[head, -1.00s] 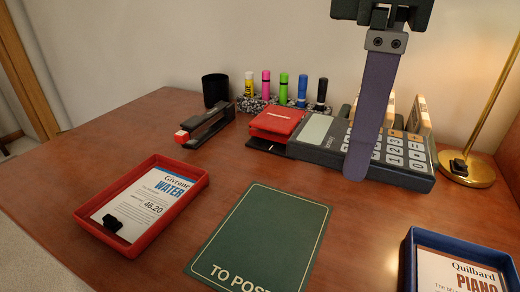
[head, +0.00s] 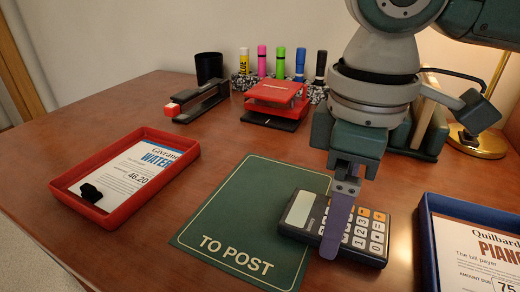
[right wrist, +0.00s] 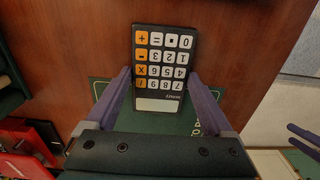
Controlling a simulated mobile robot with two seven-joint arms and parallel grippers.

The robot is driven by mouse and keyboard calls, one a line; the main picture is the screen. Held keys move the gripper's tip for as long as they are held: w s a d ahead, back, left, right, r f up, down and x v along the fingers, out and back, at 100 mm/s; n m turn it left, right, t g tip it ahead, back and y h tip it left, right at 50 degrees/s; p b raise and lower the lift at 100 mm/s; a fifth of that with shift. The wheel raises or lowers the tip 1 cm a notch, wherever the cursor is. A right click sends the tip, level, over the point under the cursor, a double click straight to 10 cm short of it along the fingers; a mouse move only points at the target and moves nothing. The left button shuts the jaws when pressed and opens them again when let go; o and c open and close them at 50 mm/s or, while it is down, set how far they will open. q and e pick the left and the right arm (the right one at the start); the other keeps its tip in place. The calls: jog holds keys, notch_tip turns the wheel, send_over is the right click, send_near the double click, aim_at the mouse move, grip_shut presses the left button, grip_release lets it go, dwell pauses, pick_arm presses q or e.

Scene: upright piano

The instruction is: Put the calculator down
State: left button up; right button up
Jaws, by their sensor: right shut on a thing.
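The calculator (head: 308,212) is dark, with a grey display and white and orange keys. In the head view it is at the lower right, over the right edge of the green TO POST mat (head: 240,195); I cannot tell whether it touches the surface. My right gripper (head: 335,235) comes down from above and is shut on it, one purple finger crossing its keys. In the right wrist view the calculator (right wrist: 162,95) lies between the two purple fingers.
A blue tray (head: 428,235) with a PIANO bill stands close right of the calculator. A red tray (head: 135,210) with a WATER bill is at left. A stapler (head: 200,102), a black cup (head: 209,67), a red-topped item (head: 275,93), upright markers and a brass lamp stand behind.

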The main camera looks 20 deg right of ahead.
jog(key=o, duration=1.2)
jog(key=shift+c, duration=0.2)
notch_tip(320, 180, up, 12)
jog(key=p, duration=0.5)
jog(key=shift+r, duration=0.1)
